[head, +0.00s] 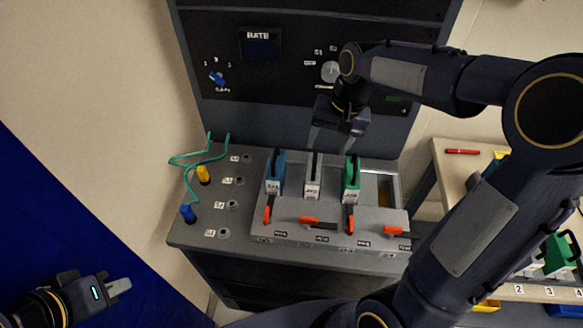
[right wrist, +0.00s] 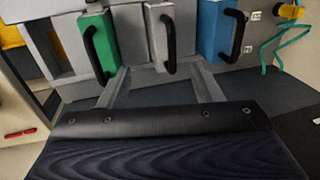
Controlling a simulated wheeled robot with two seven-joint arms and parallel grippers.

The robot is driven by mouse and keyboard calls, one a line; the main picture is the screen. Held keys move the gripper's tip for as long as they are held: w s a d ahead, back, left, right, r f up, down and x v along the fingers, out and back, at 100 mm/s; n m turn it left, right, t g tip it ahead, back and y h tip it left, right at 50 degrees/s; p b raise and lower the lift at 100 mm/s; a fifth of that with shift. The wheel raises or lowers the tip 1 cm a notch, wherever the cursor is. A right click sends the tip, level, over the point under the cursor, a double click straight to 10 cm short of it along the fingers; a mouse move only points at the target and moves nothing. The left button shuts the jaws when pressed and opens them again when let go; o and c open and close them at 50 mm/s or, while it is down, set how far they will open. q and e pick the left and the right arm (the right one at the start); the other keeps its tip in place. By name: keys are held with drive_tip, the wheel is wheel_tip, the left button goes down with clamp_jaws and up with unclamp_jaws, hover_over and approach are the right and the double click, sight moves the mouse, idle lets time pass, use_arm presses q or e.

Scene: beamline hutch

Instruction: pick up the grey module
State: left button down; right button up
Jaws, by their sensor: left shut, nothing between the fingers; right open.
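The grey module (head: 313,181) stands upright in the rack (head: 285,223) on the console, between a blue module (head: 274,173) on its left and a green module (head: 351,178) on its right. In the right wrist view the grey module (right wrist: 158,40) has a black handle. My right gripper (head: 332,143) is open, its fingers pointing down just above and behind the grey module. In the right wrist view my right gripper's fingers (right wrist: 162,82) are spread wide, with the grey module beyond and between them. My left gripper (head: 120,287) is shut and empty at the lower left, far from the console.
Orange-red levers (head: 308,221) line the front of the rack. Yellow (head: 203,174) and blue (head: 187,213) plugs with green cables (head: 190,165) are on the console's left part. A side table (head: 458,180) with a red pen (head: 462,151) and a spare green module (head: 556,254) stands at the right.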

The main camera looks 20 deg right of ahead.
sight(313, 176)
drive_tip(key=f, duration=0.2)
drive_tip(key=a+f, duration=0.1)
drive_tip(key=f, duration=0.1)
drive_tip(key=a+f+p, duration=0.1)
drive_tip(key=f, duration=0.2)
drive_tip(key=shift+w+a, duration=0.1)
drive_tip(key=shift+w, duration=0.15)
drive_tip(key=shift+f, duration=0.35)
drive_tip(key=shift+r, duration=0.1)
drive_tip(key=c, duration=1.2)
drive_tip(key=shift+o, duration=0.2)
